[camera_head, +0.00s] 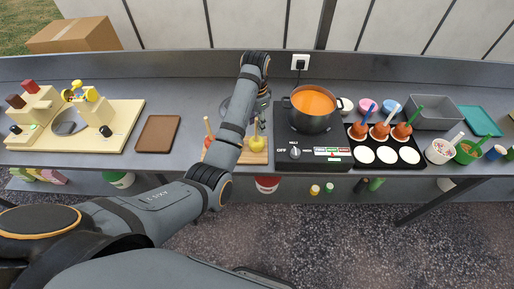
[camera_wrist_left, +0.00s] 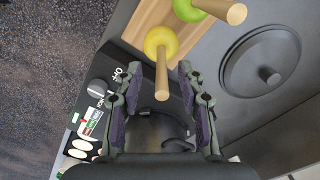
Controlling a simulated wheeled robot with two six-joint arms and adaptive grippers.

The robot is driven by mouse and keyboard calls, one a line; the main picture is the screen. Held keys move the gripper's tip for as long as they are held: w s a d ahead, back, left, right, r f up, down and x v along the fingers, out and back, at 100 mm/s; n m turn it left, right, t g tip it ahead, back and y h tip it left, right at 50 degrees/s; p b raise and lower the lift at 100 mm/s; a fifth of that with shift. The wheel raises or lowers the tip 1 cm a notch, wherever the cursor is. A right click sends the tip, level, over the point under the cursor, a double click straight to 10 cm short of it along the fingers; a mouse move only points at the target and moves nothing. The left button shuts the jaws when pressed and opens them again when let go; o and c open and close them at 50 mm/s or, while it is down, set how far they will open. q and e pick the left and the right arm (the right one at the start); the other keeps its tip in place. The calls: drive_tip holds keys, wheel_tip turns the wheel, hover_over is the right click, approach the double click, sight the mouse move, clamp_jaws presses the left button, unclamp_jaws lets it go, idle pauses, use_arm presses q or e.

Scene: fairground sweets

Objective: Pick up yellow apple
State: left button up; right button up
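The yellow apple (camera_head: 258,144) stands on a wooden board (camera_head: 256,158) with its stick upward. In the left wrist view the yellow apple (camera_wrist_left: 154,37) is just beyond the fingertips, its pale stick (camera_wrist_left: 162,78) pointing toward the gripper. My left gripper (camera_wrist_left: 160,72) is open, and the stick's end shows between its fingers. In the head view my left gripper (camera_head: 260,115) hangs above the apple, partly hidden by my arm. Whether the fingers touch the stick cannot be told. My right gripper is not in view.
A green apple (camera_wrist_left: 213,8) is close beside the yellow one. A round grey lid (camera_wrist_left: 258,65) lies behind the board. A hotplate (camera_head: 285,150) with a pot of orange liquid (camera_head: 313,103) stands right. A brown tray (camera_head: 158,134) lies left, with bare counter around it.

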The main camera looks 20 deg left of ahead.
sight(256, 140)
use_arm(q)
drive_tip(key=shift+w+a+f, duration=0.1)
drive_tip(key=shift+w+f, duration=0.05)
drive_tip(key=shift+f, duration=0.4)
drive_tip(key=shift+f+b, duration=0.35)
drive_tip(key=shift+f, duration=0.4)
drive_tip(key=shift+f+p, duration=0.3)
drive_tip(key=shift+p, duration=0.5)
wheel_tip(256, 140, down, 2)
drive_tip(key=shift+f, duration=0.25)
clamp_jaws()
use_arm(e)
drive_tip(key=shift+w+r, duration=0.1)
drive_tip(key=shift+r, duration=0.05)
